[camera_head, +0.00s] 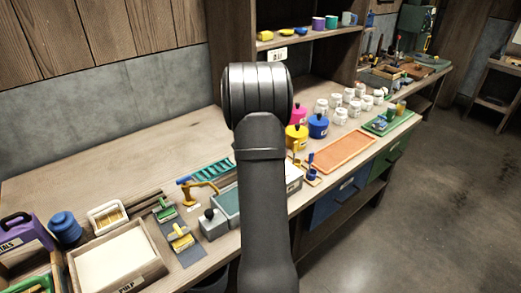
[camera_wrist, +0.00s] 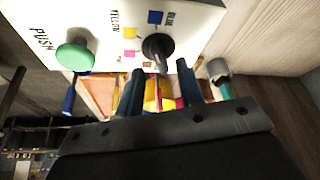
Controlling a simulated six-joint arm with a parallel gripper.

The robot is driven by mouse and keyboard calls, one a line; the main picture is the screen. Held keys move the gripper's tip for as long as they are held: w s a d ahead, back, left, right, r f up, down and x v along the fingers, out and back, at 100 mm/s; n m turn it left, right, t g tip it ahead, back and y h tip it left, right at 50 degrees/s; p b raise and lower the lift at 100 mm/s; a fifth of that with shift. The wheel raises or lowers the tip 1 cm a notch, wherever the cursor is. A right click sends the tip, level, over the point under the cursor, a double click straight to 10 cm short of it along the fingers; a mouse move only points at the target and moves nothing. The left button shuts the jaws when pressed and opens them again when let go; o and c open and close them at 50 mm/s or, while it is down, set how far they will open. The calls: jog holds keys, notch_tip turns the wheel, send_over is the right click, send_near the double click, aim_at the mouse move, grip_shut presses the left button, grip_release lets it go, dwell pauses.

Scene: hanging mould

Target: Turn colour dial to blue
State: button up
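The colour dial (camera_wrist: 157,46) is a black knob on a white panel (camera_wrist: 205,22) in the wrist view. A dark narrow part of the dial points down the picture, away from the blue square. My gripper (camera_wrist: 158,80) is open, its two dark fingers apart just below the dial in the picture. I cannot tell whether either finger touches it. In the head view my arm hides the dial and most of the panel.
A green PUSH button (camera_wrist: 75,55) stands left of the dial. A grey-and-green cylinder (camera_wrist: 219,72) is close to the right finger. In the head view, yellow (camera_head: 296,137) and blue (camera_head: 318,126) pots and an orange tray (camera_head: 343,152) stand right of my arm.

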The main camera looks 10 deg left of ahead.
jog(key=shift+x, duration=1.35)
grip_shut()
jog(key=shift+a+m+g+h, duration=0.1)
jog(key=shift+m+g+h, duration=0.2)
jog(key=shift+m, duration=0.8)
grip_release()
